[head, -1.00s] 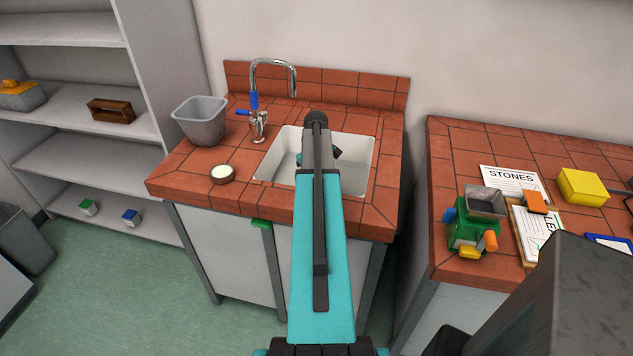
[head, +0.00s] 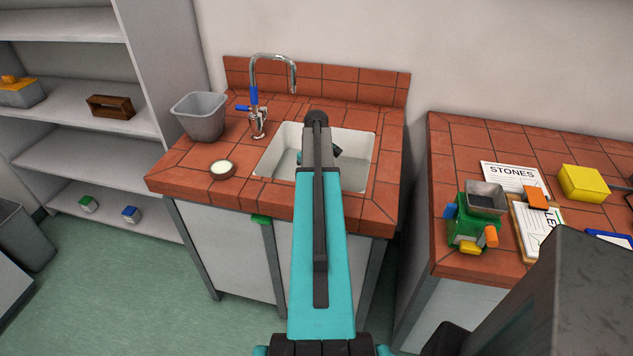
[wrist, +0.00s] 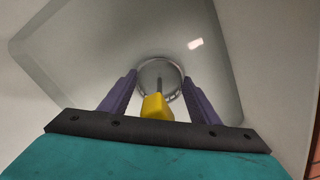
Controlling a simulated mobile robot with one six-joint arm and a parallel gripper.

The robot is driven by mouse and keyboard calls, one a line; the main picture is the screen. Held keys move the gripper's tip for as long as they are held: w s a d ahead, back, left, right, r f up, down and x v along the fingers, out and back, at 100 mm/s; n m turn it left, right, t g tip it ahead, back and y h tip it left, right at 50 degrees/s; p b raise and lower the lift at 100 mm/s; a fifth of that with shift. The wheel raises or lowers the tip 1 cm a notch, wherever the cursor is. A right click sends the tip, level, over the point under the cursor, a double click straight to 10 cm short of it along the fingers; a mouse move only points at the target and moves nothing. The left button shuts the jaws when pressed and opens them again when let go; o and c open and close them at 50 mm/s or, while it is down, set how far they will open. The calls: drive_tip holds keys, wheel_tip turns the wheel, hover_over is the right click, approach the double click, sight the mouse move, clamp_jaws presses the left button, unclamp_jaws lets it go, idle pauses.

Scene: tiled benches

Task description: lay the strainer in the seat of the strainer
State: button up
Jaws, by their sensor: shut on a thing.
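In the wrist view, my gripper (wrist: 159,82) has its two purple fingers on either side of a yellow grip (wrist: 157,107) and is shut on it. I take this as the strainer's handle; a thin dark stem runs from it toward a round metal ring. This ring (wrist: 176,70) lies beyond the fingertips against the pale sink floor. I cannot tell whether it is the strainer's rim or the seat, nor whether they touch. In the head view, my arm reaches over the white sink (head: 357,177) and hides the strainer, the seat and the fingers.
The tap (head: 258,110) stands behind the sink. A grey bin (head: 199,119) and a small round dish (head: 222,169) stand left on the red tiled bench (head: 185,168). The right bench holds a green block device (head: 472,228), papers and a yellow box (head: 582,183).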

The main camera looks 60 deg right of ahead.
drive_tip(key=shift+f, duration=0.4)
idle(0.3)
drive_tip(key=o, duration=1.1)
drive_tip(key=shift+r, duration=0.1)
drive_tip(key=shift+r+b, duration=1.4)
drive_tip(key=shift+r, duration=5.4)
